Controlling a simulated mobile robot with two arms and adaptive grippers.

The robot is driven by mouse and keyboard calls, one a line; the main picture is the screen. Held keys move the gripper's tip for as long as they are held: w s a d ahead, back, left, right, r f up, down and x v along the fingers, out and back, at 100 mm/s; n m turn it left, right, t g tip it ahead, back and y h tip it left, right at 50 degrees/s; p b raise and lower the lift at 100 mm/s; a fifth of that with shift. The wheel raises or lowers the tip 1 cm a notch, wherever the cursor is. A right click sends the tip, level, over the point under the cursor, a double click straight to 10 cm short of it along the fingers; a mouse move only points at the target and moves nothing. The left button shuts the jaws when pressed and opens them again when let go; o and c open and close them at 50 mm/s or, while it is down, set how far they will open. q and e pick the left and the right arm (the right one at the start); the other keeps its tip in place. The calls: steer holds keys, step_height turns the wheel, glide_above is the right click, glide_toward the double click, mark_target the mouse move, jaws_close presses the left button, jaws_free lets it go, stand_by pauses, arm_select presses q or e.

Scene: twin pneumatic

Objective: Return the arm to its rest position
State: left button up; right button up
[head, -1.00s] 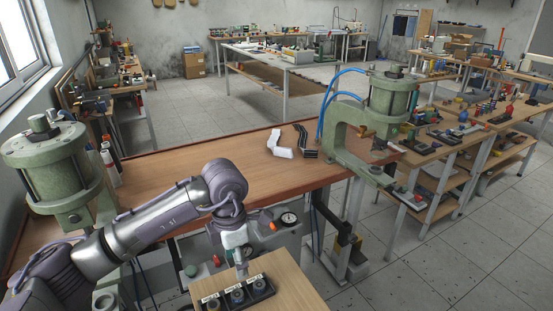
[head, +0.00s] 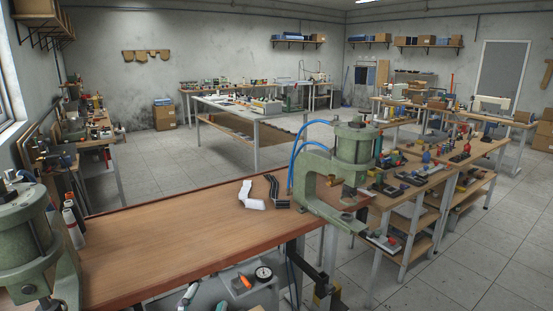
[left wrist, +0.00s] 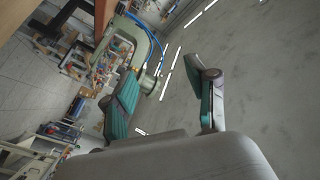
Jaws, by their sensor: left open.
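My left gripper (head: 205,300) shows only as fingertips at the bottom edge of the head view, in front of the grey control box with the dial gauge. In the left wrist view my left gripper (left wrist: 165,100) has its two teal-padded fingers spread wide, with nothing between them. That view is turned on its side, with the green press, wall and ceiling lights behind the fingers. The rest of my left arm is outside the head view. My right gripper is in neither view.
The wooden bench (head: 165,245) has a wide clear top. A green press (head: 350,165) stands at its right end and another (head: 30,245) at the left. White (head: 251,195) and black (head: 275,190) angled pieces lie near the right press. A dial gauge (head: 263,273) sits at the front.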

arm_select(q)
steer(key=s+a+f+n+g+y, duration=0.1)
steer(key=s+a+f+g, duration=0.1)
steer(key=s+f, duration=0.1)
steer(key=s+a+f+n+g+y, duration=0.1)
steer(key=s+a+f+n+g, duration=0.1)
steer(key=f, duration=0.4)
steer(key=s+a+f+n+g+y, duration=0.1)
steer(key=s+a+f+n+g, duration=0.1)
steer(key=s+f+g, duration=0.1)
steer(key=shift+s+a+f+g, duration=0.1)
steer(key=shift+s+f+g, duration=0.1)
steer(key=shift+s+f, duration=0.35)
steer(key=shift+s+f+g, duration=0.2)
steer(key=shift+s+f, duration=0.05)
steer(key=shift+f, duration=0.45)
steer(key=s+f+n+g+h, duration=0.1)
steer(key=s+f+g, duration=0.3)
steer(key=s, duration=0.4)
steer(key=s+f+n+g, duration=0.1)
steer(key=s+f+g, duration=0.25)
steer(key=s, duration=0.45)
step_height(320, 180, down, 26)
steer(key=s+a+f+g, duration=0.1)
steer(key=s+f, duration=0.7)
steer(key=s+a+f+g, duration=0.1)
steer(key=s+a+f, duration=0.1)
steer(key=s+f, duration=0.6)
steer(key=shift+s+a, duration=0.3)
steer(key=shift+s, duration=0.25)
